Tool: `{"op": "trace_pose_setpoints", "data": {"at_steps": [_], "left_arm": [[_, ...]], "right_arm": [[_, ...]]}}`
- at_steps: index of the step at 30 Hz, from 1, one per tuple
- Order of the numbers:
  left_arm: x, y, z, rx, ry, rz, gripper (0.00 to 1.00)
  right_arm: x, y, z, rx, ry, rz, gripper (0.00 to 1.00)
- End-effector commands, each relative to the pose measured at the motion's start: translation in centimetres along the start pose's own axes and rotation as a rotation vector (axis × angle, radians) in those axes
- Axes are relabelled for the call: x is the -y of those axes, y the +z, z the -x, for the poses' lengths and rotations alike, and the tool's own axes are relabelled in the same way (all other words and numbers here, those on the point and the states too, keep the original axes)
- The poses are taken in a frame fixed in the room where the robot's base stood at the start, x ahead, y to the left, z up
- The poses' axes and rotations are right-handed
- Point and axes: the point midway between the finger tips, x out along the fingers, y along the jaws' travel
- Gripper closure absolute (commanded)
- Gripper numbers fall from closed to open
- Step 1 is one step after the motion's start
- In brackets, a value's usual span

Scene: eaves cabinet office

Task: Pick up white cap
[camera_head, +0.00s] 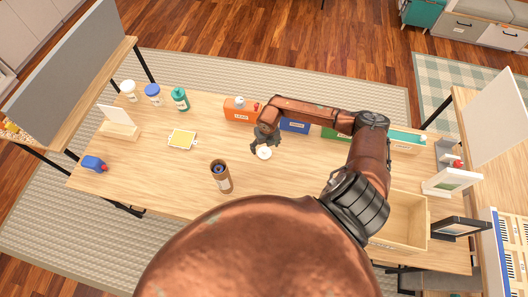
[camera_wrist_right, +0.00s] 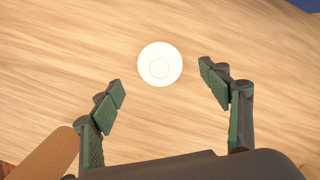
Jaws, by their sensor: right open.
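The white cap (camera_head: 264,153) is a small round disc lying flat on the wooden table. In the right wrist view the cap (camera_wrist_right: 160,64) lies ahead of the fingers, roughly centred between them. My right gripper (camera_head: 262,143) is above the table close to the cap, with its fingers spread. In the right wrist view the open right gripper (camera_wrist_right: 163,90) has nothing between its pads, and a gap separates the fingertips from the cap. My left gripper is not in view.
Several lidded bottles stand at the back left. A wooden tray (camera_head: 402,215) is at the right. The table around the cap is clear.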

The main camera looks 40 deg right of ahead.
Motion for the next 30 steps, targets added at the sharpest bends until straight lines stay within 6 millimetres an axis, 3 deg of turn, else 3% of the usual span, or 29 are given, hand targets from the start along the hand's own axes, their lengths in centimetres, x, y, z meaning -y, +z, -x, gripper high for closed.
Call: {"op": "trace_pose_setpoints", "data": {"at_steps": [5,10,18,30], "left_arm": [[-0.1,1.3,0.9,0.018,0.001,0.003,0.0],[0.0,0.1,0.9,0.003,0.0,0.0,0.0],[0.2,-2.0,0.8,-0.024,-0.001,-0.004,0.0],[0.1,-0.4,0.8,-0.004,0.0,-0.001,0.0]], "right_arm": [[-0.1,-0.1,-2.5,-0.002,0.001,-0.001,0.3],[0.1,0.0,-4.4,0.0,0.001,-0.003,0.3],[0.2,-0.1,-4.6,0.001,0.0,-0.002,0.31],[0.2,-0.1,-4.6,0.0,0.0,-0.003,0.58]]}}
